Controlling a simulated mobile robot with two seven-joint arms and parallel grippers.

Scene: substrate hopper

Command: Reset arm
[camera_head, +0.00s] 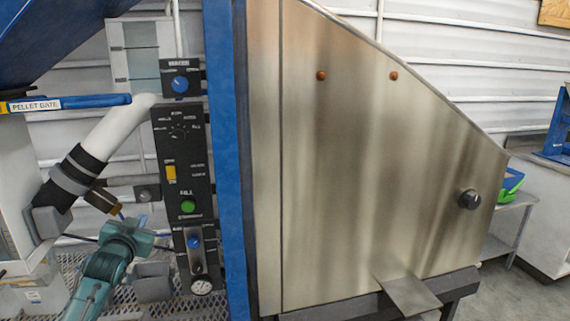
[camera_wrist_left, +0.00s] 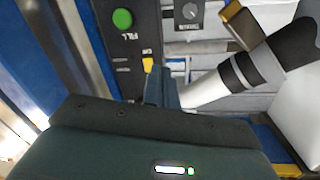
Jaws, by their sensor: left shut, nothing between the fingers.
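My left gripper (camera_head: 143,222) is at the lower left of the head view, at the end of my teal arm and in front of the control panel (camera_head: 181,140). In the left wrist view the two fingers (camera_wrist_left: 162,86) are together, shut and empty. They are apart from the panel's green button (camera_wrist_left: 122,18) and yellow switch (camera_wrist_left: 147,63). The green button (camera_head: 188,207) and yellow switch (camera_head: 171,172) also show in the head view. My right gripper is not in view.
A blue post (camera_head: 238,160) and a large steel hopper wall (camera_head: 370,170) stand right of the panel. A white pipe with black bands (camera_head: 112,135) slants at the left, below the blue pellet gate handle (camera_head: 95,101). A steel flap (camera_head: 408,295) juts out at lower right.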

